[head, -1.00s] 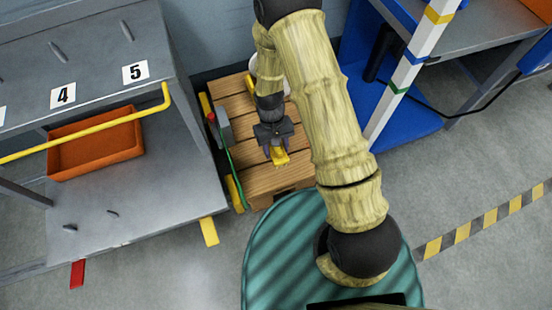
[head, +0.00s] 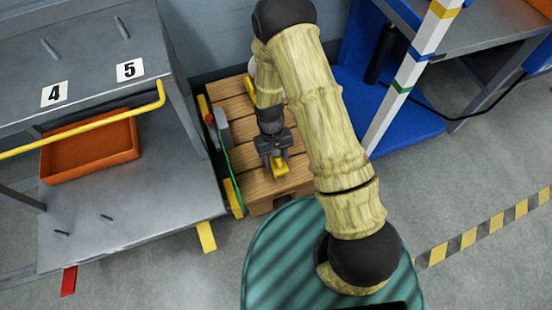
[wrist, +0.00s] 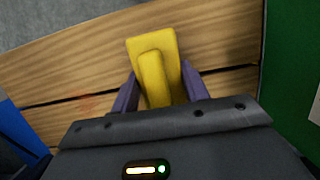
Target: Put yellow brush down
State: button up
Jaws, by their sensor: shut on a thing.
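The yellow brush (head: 280,170) is between the fingers of my gripper (head: 276,160), over the wooden slatted top (head: 290,183) near its front edge. In the wrist view the yellow brush (wrist: 153,62) shows its flat yellow back and raised handle, with the purple fingers of my gripper (wrist: 156,92) closed on both sides. The wooden planks (wrist: 60,75) lie beneath it. Whether the brush touches the wood I cannot tell. Its underside is hidden.
A grey box with a red button (head: 212,122) and a green cable (head: 231,165) stand left of the wood. A grey shelf unit (head: 130,205) with an orange bin (head: 92,150) is further left. A blue base (head: 400,125) with a striped post (head: 405,85) is right.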

jog(key=shift+f, duration=0.15)
jog(key=o, duration=1.3)
jog(key=shift+o, duration=0.2)
jog(key=p+v, duration=0.7)
jog(key=v, duration=0.5)
jog(key=shift+w, duration=0.1)
